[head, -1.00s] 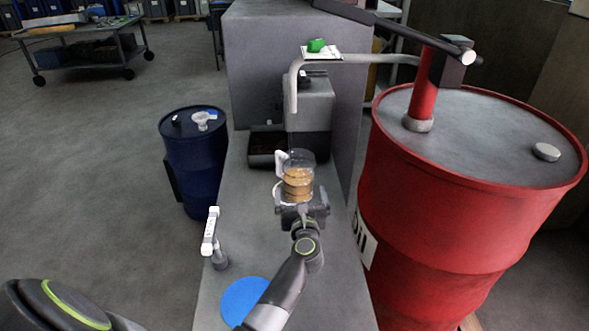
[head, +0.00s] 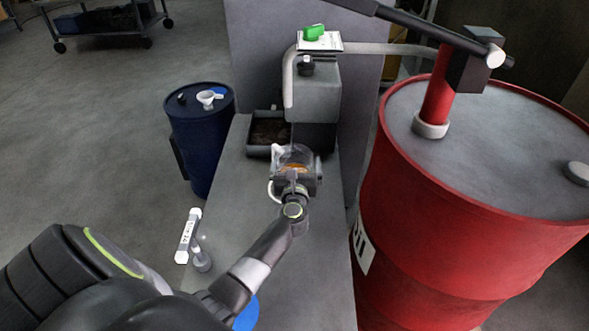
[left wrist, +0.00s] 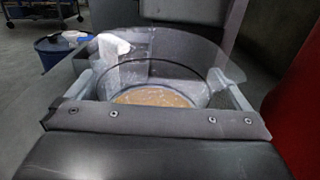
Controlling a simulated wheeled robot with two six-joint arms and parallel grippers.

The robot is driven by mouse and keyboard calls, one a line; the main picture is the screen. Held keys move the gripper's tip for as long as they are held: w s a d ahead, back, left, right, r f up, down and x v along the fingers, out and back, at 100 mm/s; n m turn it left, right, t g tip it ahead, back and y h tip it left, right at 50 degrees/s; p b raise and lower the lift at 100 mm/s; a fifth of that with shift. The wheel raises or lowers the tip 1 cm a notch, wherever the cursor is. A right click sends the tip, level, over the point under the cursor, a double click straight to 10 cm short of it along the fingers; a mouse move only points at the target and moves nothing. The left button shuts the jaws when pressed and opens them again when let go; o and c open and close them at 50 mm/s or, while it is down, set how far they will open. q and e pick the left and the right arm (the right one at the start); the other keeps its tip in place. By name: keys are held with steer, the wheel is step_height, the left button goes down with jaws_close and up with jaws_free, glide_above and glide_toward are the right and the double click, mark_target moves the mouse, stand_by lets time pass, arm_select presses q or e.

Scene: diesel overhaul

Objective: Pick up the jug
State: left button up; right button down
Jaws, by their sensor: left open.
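The jug (head: 293,154) is clear, with amber-brown contents and a pale handle at its left side. It stands upright on the grey bench (head: 238,215), in front of a grey machine. My left gripper (head: 296,170) is at the near side of the jug and hides its lower part. In the left wrist view the clear jug (left wrist: 155,70) fills the middle, and the fingers of my left gripper (left wrist: 155,88) stand open on either side of it. Whether they touch it is not clear. My right gripper is out of view.
A dark tray (head: 268,131) and the grey machine (head: 316,92) stand behind the jug. A large red drum (head: 440,240) is close on the right, a blue drum (head: 203,145) on the left. A white labelled piece (head: 187,236) is at the bench's left edge.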

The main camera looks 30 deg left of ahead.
arm_select(q)
steer(key=shift+s+a+r, duration=0.1)
steer(key=shift+s, duration=0.1)
steer(key=shift+s+r, duration=0.15)
steer(key=shift+s, duration=0.1)
steer(key=shift+c, duration=1.4)
steer(key=shift+w, duration=0.1)
steer(key=c, duration=0.5)
steer(key=shift+c, duration=1.2)
steer(key=c, duration=0.7)
steer(key=shift+c, duration=1)
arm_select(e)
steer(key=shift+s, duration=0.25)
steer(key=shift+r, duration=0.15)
